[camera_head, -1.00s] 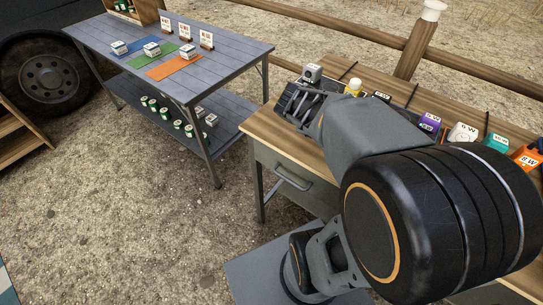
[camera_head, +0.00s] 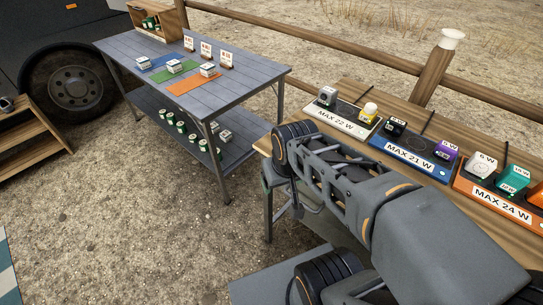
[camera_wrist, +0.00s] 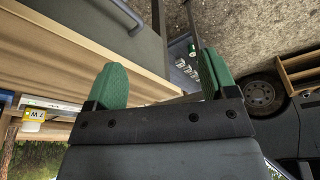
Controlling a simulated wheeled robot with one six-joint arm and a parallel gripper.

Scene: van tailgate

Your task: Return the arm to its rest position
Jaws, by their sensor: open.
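My arm (camera_head: 345,185) stretches from the lower right of the head view toward the front edge of the wooden desk, with a dark round joint at its far end. My gripper's two green fingers stand apart with nothing between them in the wrist view (camera_wrist: 163,84). The fingers are beside the desk's wooden edge (camera_wrist: 60,60), which runs along the left of that view. In the head view my gripper cannot be made out clearly behind the arm.
The desk holds a white tray (camera_head: 337,122), a blue tray (camera_head: 410,158) and an orange tray (camera_head: 500,203) with small devices. A grey folding table (camera_head: 240,75) with coloured mats stands at the back left. A wooden step shelf (camera_head: 38,140) is far left. Open gravel (camera_head: 130,220) lies between.

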